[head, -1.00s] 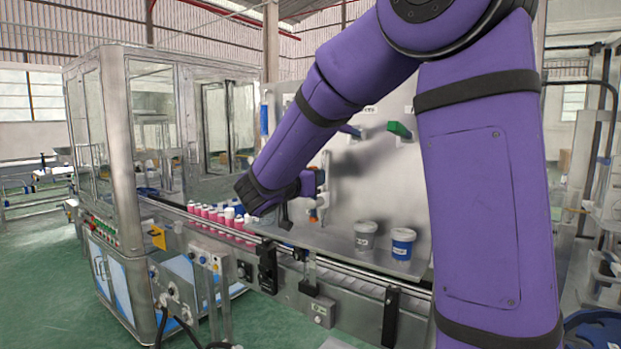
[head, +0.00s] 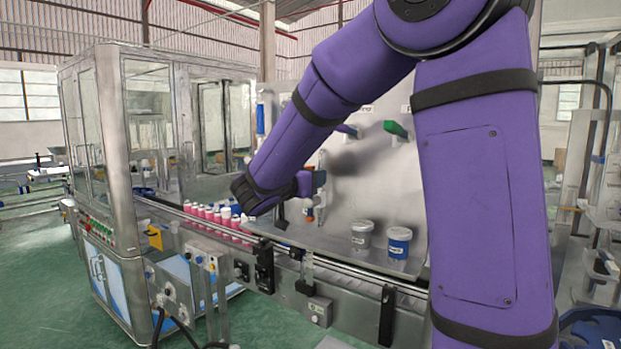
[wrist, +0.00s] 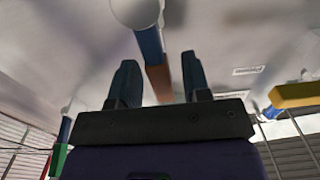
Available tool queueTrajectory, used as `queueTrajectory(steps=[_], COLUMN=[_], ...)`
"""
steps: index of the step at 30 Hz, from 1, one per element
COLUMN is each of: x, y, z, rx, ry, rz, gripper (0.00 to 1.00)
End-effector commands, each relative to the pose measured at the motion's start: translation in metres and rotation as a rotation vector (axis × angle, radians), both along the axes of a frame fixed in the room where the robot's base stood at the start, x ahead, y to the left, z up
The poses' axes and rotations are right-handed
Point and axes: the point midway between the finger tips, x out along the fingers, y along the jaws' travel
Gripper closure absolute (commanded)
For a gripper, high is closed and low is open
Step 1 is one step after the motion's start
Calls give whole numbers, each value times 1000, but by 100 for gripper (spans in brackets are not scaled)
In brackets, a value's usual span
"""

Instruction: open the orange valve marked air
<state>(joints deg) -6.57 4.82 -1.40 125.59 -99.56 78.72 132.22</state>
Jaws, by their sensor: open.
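The orange valve handle (wrist: 159,82) shows in the wrist view, with a blue section (wrist: 150,44) and a pale round fitting (wrist: 137,12) beyond it. My gripper (wrist: 161,75) is open, with one dark finger on each side of the orange handle in the picture. Whether either finger touches it, I cannot tell. In the head view, my gripper (head: 302,197) is at the upright grey panel, and a small orange part (head: 310,215) shows beside it. My purple arm hides some of the panel. I cannot read which label belongs to the orange valve.
A yellow-orange handle (wrist: 300,94) and a green handle (wrist: 57,161) flank my gripper. A green handle (head: 395,128) shows higher on the panel. Two tubs (head: 362,235) (head: 399,242) stand on the ledge below. Pink bottles (head: 215,216) line the conveyor at left.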

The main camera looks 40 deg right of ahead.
Motion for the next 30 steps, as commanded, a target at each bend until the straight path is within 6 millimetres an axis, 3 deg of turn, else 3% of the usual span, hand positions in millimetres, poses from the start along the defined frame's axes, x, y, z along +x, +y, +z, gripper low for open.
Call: queueTrajectory(steps=[5, 18, 30], x=[-5, -31, -37], y=[17, 88, 101], z=[0, 0, 0], rx=[0, 0, 0], ry=[-1, 0, 0], rz=[4, 3, 0], gripper=[56, 56, 56])
